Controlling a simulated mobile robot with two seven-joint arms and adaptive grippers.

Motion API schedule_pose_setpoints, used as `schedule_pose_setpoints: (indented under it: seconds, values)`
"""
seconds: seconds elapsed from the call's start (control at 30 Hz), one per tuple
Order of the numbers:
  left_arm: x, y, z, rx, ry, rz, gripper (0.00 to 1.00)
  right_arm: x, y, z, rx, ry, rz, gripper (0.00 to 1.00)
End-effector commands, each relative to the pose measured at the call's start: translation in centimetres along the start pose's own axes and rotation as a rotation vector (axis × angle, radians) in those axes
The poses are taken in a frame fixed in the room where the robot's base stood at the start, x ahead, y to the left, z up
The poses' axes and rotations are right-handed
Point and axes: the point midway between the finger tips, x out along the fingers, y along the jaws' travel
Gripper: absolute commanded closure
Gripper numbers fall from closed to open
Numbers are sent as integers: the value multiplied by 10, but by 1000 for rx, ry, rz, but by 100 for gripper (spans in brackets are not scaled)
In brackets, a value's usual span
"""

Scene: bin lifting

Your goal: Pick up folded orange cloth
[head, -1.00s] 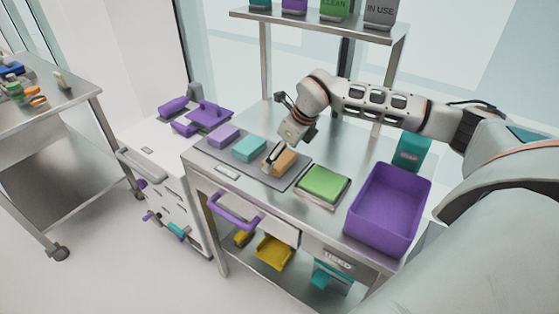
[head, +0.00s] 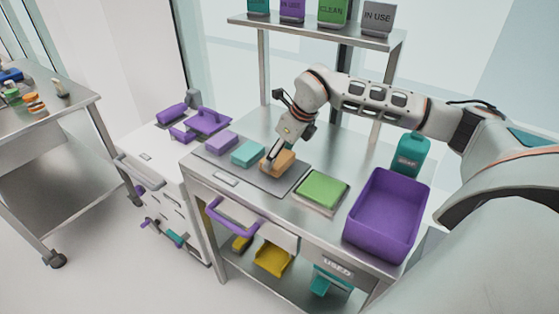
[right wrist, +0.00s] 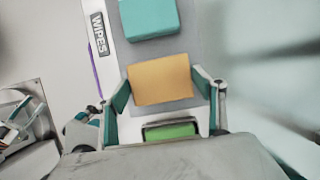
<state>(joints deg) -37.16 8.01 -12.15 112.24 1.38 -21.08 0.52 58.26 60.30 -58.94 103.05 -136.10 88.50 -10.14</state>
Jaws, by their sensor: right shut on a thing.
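The folded orange cloth (head: 279,161) lies at the right end of a row on a grey mat (head: 284,180) on the steel table. My right gripper (head: 271,160) reaches down onto it from above and is shut on it. In the right wrist view the cloth (right wrist: 160,79) sits between the two fingers (right wrist: 160,92), one at each side. I cannot tell whether the cloth is clear of the mat. My left gripper is in neither view.
A teal cloth (head: 247,153) and a purple cloth (head: 221,142) lie left of the orange one. A green cloth stack (head: 323,190) and a purple bin (head: 388,213) stand to the right. A teal soap bottle (head: 411,154) is behind the bin. A shelf (head: 310,30) rises at the back.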

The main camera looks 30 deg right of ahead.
Motion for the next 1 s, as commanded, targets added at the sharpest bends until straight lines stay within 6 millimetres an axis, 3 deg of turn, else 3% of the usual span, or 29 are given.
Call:
schedule_pose_setpoints:
  seconds: [0.5, 0.73, 1.0]
  values:
    - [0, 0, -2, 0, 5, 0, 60, -124, 0, 52, 0, -6, -3, 51]
    - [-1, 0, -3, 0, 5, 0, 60, -153, 0, 64, -1, -2, -1, 51]
    - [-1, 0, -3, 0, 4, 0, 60, -161, 0, 66, 0, 0, 0, 51]
